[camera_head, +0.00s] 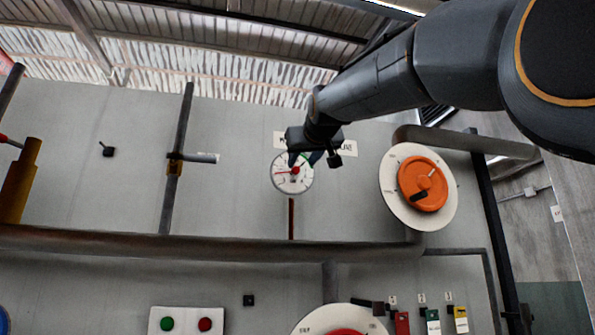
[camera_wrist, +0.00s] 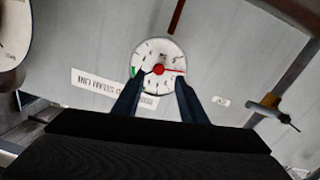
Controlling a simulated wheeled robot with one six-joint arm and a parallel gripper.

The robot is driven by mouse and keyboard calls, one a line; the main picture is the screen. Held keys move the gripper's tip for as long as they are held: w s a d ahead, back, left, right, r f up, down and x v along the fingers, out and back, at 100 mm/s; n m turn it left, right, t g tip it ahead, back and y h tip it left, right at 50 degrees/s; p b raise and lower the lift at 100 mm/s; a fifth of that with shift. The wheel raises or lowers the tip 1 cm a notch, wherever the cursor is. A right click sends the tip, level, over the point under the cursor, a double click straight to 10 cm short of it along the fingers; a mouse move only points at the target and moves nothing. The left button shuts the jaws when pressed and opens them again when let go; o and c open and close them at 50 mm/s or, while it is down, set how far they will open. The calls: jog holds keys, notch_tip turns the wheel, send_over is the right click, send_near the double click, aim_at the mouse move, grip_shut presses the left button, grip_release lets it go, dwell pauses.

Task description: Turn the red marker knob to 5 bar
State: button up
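The pressure gauge (camera_head: 281,184) is a round white dial on the grey wall, right of centre in the head view. Its red marker knob (camera_head: 295,170) sits at the dial's centre, with a thin red pointer reaching toward the left edge. In the wrist view the gauge (camera_wrist: 150,50) appears turned over, with the red knob (camera_wrist: 159,70) in the middle and the red pointer toward the right. My gripper (camera_wrist: 155,84) is open, its two dark fingers on either side of the lower dial. The knob lies between and just beyond the fingertips; contact cannot be told. The dial's numbers are too small to read.
A large orange rotary knob (camera_head: 408,178) on a white disc is right of the gauge. A horizontal pipe (camera_head: 200,243) runs below. A panel with green and red buttons (camera_head: 187,312) is lower left. A yellow-handled valve (camera_wrist: 268,102) shows in the wrist view.

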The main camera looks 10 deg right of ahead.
aim_at(297, 169)
jog(key=shift+w+d+r+p, duration=0.15)
jog(key=shift+w+p, duration=0.75)
jog(key=shift+w, duration=1.05)
jog(key=shift+w+r+p, duration=0.1)
jog(key=shift+w+p, duration=0.75)
jog(key=shift+w, duration=1.05)
grip_shut()
